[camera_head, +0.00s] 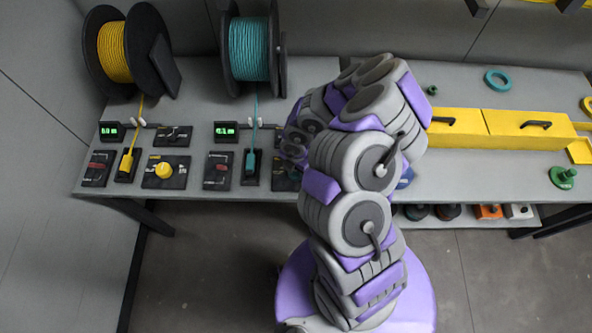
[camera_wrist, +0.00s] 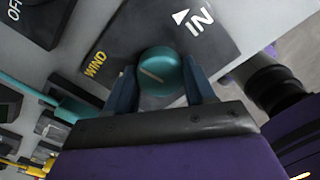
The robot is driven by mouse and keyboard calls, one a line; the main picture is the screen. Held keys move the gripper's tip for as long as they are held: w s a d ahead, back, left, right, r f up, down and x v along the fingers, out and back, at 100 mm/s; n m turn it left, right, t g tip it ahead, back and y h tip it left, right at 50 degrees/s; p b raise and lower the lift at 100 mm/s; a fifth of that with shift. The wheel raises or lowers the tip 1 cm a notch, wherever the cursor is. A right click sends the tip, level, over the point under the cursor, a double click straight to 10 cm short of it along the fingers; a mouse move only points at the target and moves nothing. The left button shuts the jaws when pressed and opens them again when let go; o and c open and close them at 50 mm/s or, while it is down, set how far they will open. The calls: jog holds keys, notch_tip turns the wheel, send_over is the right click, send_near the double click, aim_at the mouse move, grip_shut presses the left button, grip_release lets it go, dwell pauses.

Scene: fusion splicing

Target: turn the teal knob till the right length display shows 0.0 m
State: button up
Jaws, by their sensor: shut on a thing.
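The teal knob (camera_wrist: 160,72) shows in the wrist view, on a dark panel marked WIND and IN, with a pale pointer line on its top. My gripper (camera_wrist: 163,88) is shut on the knob, one finger on each side. In the head view my arm hides the knob and the gripper. The right length display (camera_head: 226,128) is lit green in the head view; its digits are too small to read surely. The teal spool (camera_head: 249,50) stands behind it, with a teal cable running down to a teal connector (camera_head: 251,161).
To the left are a yellow spool (camera_head: 115,52), a left display (camera_head: 111,131) and a yellow knob (camera_head: 163,170). A red-marked switch (camera_head: 217,171) sits left of the teal connector.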

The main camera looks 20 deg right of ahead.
jog(key=shift+m+b, duration=0.4)
jog(key=shift+m, duration=0.5)
jog(key=o, duration=1)
jog(key=shift+a, duration=0.1)
jog(key=shift+o, duration=0.2)
jog(key=shift+r, duration=0.1)
notch_tip(320, 180, up, 17)
jog(key=p, duration=0.3)
jog(key=shift+w, duration=0.15)
